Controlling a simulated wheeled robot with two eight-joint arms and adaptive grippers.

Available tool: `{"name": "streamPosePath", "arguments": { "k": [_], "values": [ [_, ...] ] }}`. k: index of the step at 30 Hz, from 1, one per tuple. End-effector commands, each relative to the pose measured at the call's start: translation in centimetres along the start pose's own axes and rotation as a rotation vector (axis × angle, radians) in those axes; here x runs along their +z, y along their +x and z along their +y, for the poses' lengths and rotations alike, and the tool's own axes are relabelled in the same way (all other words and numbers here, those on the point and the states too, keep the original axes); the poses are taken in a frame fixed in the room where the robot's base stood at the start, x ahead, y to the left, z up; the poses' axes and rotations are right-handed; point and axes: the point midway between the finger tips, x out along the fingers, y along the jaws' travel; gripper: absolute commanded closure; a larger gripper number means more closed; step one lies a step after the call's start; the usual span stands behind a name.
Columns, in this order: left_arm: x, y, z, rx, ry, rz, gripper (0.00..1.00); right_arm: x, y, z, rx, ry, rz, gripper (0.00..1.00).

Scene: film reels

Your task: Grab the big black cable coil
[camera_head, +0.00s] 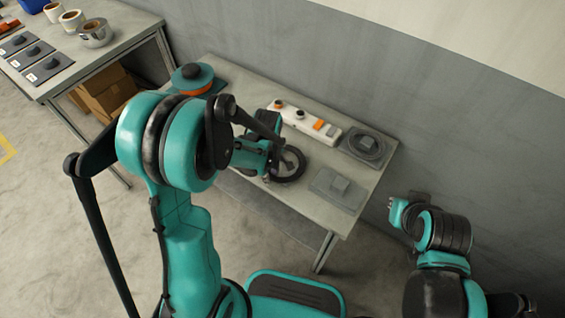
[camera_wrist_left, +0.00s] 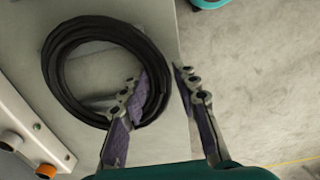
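The big black cable coil (camera_head: 289,178) lies flat on the grey table, below the white strip in the head view. In the left wrist view the black cable coil (camera_wrist_left: 62,92) shows as a thick ring at upper left. My left gripper (camera_wrist_left: 161,74) is open there, one finger over the ring's inner side and the other outside its right edge. The near-right part of the ring shows between the fingers. In the head view my left gripper (camera_head: 284,160) is over the coil and partly hides it. My right arm's end (camera_head: 400,213) is at lower right, off the table; its fingers are unclear.
A white strip (camera_head: 304,124) with dark and orange parts lies beside the coil. A dark grey coil-like item (camera_head: 365,147) and a flat grey plate (camera_head: 338,188) lie to the right. A teal and orange reel (camera_head: 193,77) is at the table's left end. The wall stands behind.

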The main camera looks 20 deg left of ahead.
Motion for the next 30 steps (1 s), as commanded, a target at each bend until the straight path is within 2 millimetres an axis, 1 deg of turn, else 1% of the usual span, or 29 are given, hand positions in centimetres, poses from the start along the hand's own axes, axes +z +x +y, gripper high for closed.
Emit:
{"name": "streamPosePath", "arguments": {
  "k": [1, 2, 3, 11, 14, 17, 20, 23, 30],
  "values": [
    [0.0, 0.0, 0.0, 0.0, 0.0, 0.0, 0.9, 0.0, 0.0, 0.0, 0.0, 0.0, 0.0, 1.0],
    [0.0, 0.0, 0.0, 0.0, 0.0, 0.0, 0.97, 0.0, 0.0, 0.0, 0.0, 0.0, 0.0, 1.0],
    [0.0, 0.0, 0.0, 0.0, 0.0, 0.0, 1.0, 0.0, 0.0, 0.0, 0.0, 0.0, 0.0, 1.0],
    [0.0, 0.0, 0.0, 0.0, 0.0, 0.0, 1.0, 0.0, 0.0, 0.0, 0.0, 0.0, 0.0, 1.0],
    [0.0, -0.3, 0.0, 0.0, 0.0, 0.0, 1.0, -0.1, -0.1, 0.0, 0.0, 0.0, 0.0, 1.0],
    [0.0, -1.2, 0.0, 0.0, 0.0, 0.0, 1.0, -0.4, -0.5, 0.0, 0.0, 0.0, 0.0, 1.0],
    [0.0, -2.5, 0.0, 0.0, 0.0, 0.0, 1.0, -0.8, -1.1, 0.0, 0.0, 0.0, 0.0, 1.0],
    [0.0, -4.5, 0.0, 0.0, 0.0, 0.0, 1.0, -1.5, -2.0, 0.0, 0.0, 0.0, 0.0, 1.0],
    [5.5, -7.8, -1.5, 0.0, 0.008, 0.0, 1.0, -2.6, -3.7, 0.0, 0.0, 0.0, 0.0, 1.0]
  ]
}}
